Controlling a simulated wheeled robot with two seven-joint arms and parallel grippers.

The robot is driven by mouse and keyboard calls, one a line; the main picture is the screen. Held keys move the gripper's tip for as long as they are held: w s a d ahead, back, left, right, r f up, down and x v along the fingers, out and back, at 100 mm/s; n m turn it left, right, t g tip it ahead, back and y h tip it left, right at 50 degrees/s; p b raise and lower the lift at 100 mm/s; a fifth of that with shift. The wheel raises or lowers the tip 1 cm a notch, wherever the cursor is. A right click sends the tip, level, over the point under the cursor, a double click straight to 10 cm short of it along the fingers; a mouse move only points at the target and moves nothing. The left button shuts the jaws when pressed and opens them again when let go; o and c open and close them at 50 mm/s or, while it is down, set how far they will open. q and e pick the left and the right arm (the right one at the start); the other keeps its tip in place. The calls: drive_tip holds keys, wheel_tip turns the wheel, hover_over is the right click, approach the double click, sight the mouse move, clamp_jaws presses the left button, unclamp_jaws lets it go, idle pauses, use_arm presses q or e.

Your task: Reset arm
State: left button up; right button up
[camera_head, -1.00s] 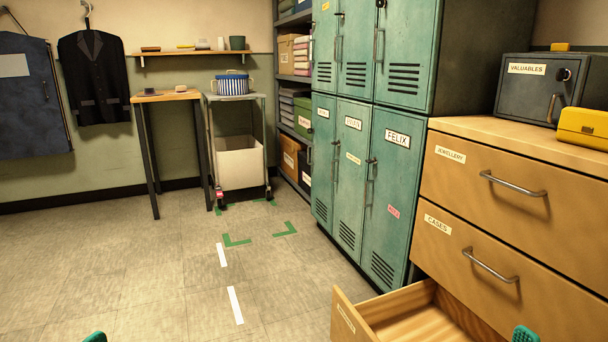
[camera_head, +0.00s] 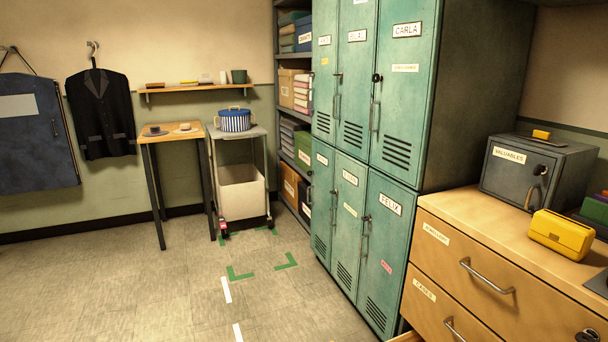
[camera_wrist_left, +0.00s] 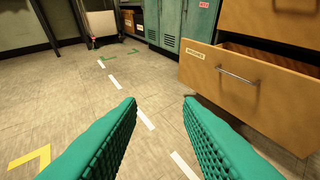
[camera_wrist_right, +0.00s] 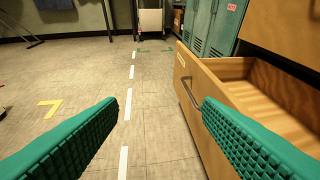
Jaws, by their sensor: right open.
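My left gripper (camera_wrist_left: 159,105) shows in the left wrist view with its two green ridged fingers apart and nothing between them. It is above the floor, in front of and left of a wooden drawer front (camera_wrist_left: 225,80). My right gripper (camera_wrist_right: 160,102) shows in the right wrist view, also with its fingers apart and empty. Its right finger appears close to the pulled-out bottom drawer (camera_wrist_right: 190,95), but I cannot tell how far apart they are. Neither gripper's fingers show in the head view.
The wooden drawer unit (camera_head: 480,275) stands at the right, with a grey valuables safe (camera_head: 530,175) and a yellow case (camera_head: 560,233) on top. Green lockers (camera_head: 365,150) stand beside it. A cart (camera_head: 240,190) is at the back. The floor (camera_head: 130,290) at left is clear.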

use_arm(q)
drive_tip(key=s+a+f+g+y+p, duration=0.1)
drive_tip(key=s+a+f+g+p, duration=0.1)
drive_tip(key=s, duration=0.8)
drive_tip(key=s+a+f+g+y+p, duration=0.1)
drive_tip(key=s+a+f+g+p, duration=0.2)
drive_tip(key=s, duration=0.7)
drive_tip(key=s+a+f+g+y+p, duration=0.1)
drive_tip(key=s+a+f+g+p, duration=0.2)
drive_tip(key=s+g+p, duration=0.3)
drive_tip(key=s, duration=0.4)
drive_tip(key=shift+s+a+n+g, duration=0.3)
drive_tip(key=shift+a+g, duration=0.1)
use_arm(e)
drive_tip(key=s+d+f+g+h, duration=0.1)
drive_tip(key=s+d+f+g, duration=0.1)
drive_tip(key=s, duration=0.8)
drive_tip(key=s+d+f+g+h, duration=0.1)
drive_tip(key=s+d+f+g, duration=0.2)
drive_tip(key=s+g, duration=0.3)
drive_tip(key=s+d+f+g+h, duration=0.1)
drive_tip(key=s+d+f+g, duration=0.2)
drive_tip(key=s, duration=1.1)
drive_tip(key=shift+s+d+m+g, duration=0.3)
drive_tip(key=shift+d+g, duration=0.1)
drive_tip(key=shift+d, duration=0.05)
drive_tip(key=shift+c, duration=0.6)
